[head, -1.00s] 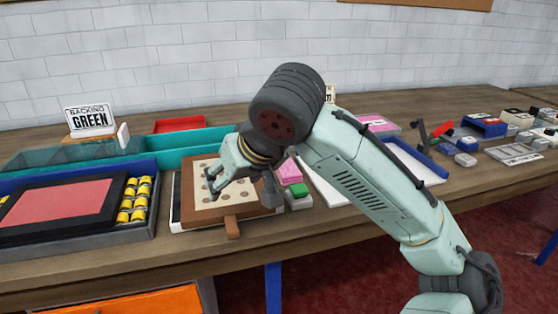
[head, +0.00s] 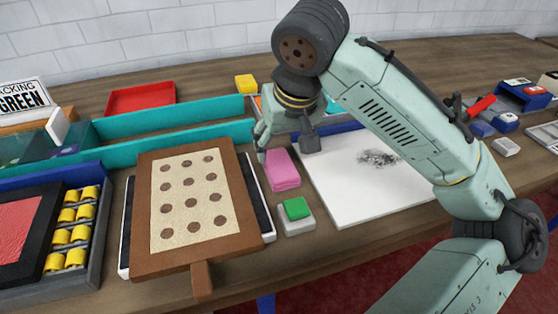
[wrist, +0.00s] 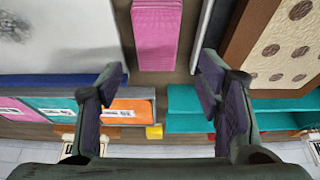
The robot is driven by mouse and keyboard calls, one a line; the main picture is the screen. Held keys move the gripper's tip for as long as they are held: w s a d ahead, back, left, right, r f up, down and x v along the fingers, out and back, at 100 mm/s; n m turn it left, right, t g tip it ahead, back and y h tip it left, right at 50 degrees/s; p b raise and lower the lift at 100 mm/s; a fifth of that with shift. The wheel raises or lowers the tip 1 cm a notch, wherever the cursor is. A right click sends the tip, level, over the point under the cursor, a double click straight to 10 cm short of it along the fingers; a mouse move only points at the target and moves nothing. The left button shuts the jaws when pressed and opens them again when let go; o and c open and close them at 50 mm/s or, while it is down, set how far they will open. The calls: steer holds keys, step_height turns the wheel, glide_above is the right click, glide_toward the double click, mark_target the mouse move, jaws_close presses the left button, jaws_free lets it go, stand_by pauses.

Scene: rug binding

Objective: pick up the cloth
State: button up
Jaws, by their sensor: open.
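The cloth (head: 282,170) is a pink folded pad lying flat on the wooden table, between the brown spotted board and the white sheet. In the wrist view, the pink cloth (wrist: 156,35) is at the top centre, beyond the fingertips and between their lines. My gripper (head: 264,150) is above the table near the cloth's far-left end. The wrist view shows my gripper (wrist: 160,70) with its two dark fingers spread wide and nothing between them. The head view hides part of the fingers.
A green-topped white block (head: 296,215) stands just in front of the cloth. The spotted board (head: 143,240) is close on the left, the smudged white sheet (head: 350,205) on the right. A teal tray (head: 180,145) and a yellow block (head: 246,84) are behind.

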mark_target(279, 164)
steer(key=x, duration=0.4)
steer(key=p+x, duration=0.1)
steer(key=x, duration=0.3)
steer(key=shift+d+p, duration=0.25)
steer(key=shift+p, duration=0.05)
steer(key=c, duration=0.9)
step_height(279, 164, up, 10)
steer(key=shift+b, duration=0.7)
steer(key=o, duration=0.6)
steer(key=c, duration=0.5)
steer(key=shift+s, duration=0.1)
